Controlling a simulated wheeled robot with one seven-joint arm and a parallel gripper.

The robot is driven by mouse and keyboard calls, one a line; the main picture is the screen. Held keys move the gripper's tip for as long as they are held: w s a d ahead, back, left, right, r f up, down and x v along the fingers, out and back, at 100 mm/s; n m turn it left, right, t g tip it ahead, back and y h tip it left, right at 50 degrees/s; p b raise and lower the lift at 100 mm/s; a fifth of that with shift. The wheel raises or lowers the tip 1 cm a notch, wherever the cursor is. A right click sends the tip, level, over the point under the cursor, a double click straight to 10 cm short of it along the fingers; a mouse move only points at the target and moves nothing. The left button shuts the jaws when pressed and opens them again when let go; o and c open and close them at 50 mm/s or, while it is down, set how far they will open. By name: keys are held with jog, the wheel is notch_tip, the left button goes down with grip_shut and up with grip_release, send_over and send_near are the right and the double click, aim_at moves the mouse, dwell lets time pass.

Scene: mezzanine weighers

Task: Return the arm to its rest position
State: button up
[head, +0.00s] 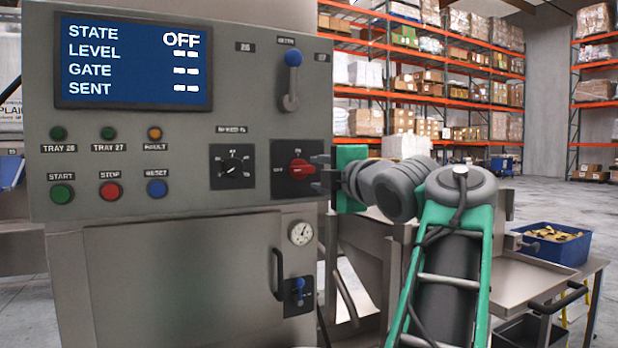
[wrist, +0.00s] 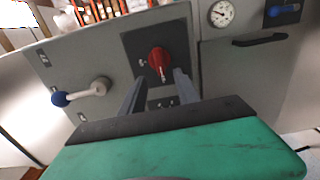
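My gripper (head: 317,173) is at the right edge of the grey control panel (head: 200,210), beside the red rotary switch (head: 298,170). Its two dark fingers are spread apart with nothing between them. In the wrist view my gripper (wrist: 160,84) points at the red switch (wrist: 159,61), which sits just beyond the fingertips. I see no contact, though the exact gap is hard to judge. My arm (head: 450,240) reaches from the bottom right to the panel. The display (head: 135,62) reads STATE OFF, with dashes for LEVEL, GATE and SENT.
A blue-knobbed lever (head: 290,80) stands on the panel above the switch. A black door handle (head: 278,274), a gauge (head: 301,232) and a small blue valve (head: 298,288) are below. A steel tray (head: 520,280) and a blue bin (head: 550,245) are at the right.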

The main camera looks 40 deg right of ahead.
jog(key=w+a+f+m+g+y+p, duration=0.2)
jog(key=w+a+f+m+g+p, duration=0.15)
jog(key=a+f+p, duration=0.4)
jog(key=w+a+f+m+g+y+p, duration=0.2)
jog(key=w+a+f+m+p, duration=0.25)
jog(key=a+p, duration=0.45)
jog(key=s+a+f+m+g+y+p, duration=0.1)
jog(key=s+a+f+m+g+p, duration=0.5)
jog(key=s+a+f, duration=1)
jog(key=s+f+g+p, duration=0.1)
jog(key=g+p, duration=0.1)
jog(key=shift+s+a+m+g, duration=0.35)
jog(key=shift+s+a+m, duration=0.05)
jog(key=shift+w, duration=0.1)
jog(key=shift+c, duration=0.4)
